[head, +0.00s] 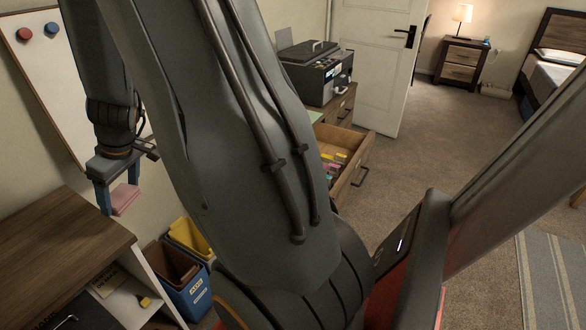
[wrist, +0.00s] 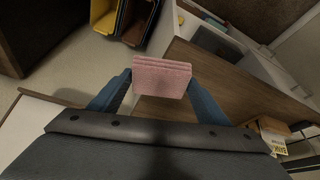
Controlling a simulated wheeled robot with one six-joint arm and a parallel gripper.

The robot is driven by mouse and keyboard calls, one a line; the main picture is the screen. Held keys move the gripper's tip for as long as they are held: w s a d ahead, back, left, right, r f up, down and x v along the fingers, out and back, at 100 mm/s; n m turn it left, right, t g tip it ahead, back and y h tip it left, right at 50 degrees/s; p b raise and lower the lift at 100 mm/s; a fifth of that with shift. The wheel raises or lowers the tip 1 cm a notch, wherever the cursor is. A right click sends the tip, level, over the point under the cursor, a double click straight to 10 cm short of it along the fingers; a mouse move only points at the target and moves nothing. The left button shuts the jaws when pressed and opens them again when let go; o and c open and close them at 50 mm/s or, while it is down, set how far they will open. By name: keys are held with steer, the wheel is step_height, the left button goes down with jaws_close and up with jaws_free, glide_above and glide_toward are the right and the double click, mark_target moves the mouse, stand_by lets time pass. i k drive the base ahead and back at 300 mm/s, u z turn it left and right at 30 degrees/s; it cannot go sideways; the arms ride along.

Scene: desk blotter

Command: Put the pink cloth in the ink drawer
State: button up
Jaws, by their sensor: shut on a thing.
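The pink cloth (head: 124,198) is folded. My gripper (head: 120,196) is shut on it at the left of the head view, in the air beside the wooden desk's end. In the wrist view the cloth (wrist: 162,77) sits between the two blue fingers of my gripper (wrist: 158,90). An open drawer (head: 350,160) with several small coloured things in it shows in the middle of the head view, below the printer. Part of it is hidden behind my arm. I cannot read a label on it.
A wooden-topped unit (head: 50,250) stands at the lower left. Yellow, brown and blue bins (head: 190,295) stand beside it. A printer (head: 315,75) sits on the drawer cabinet. A whiteboard (head: 45,70) is on the wall. Carpet is clear right of the drawer.

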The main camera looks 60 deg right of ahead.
mark_target(324, 151)
steer(key=z, duration=1.85)
steer(key=i, duration=1)
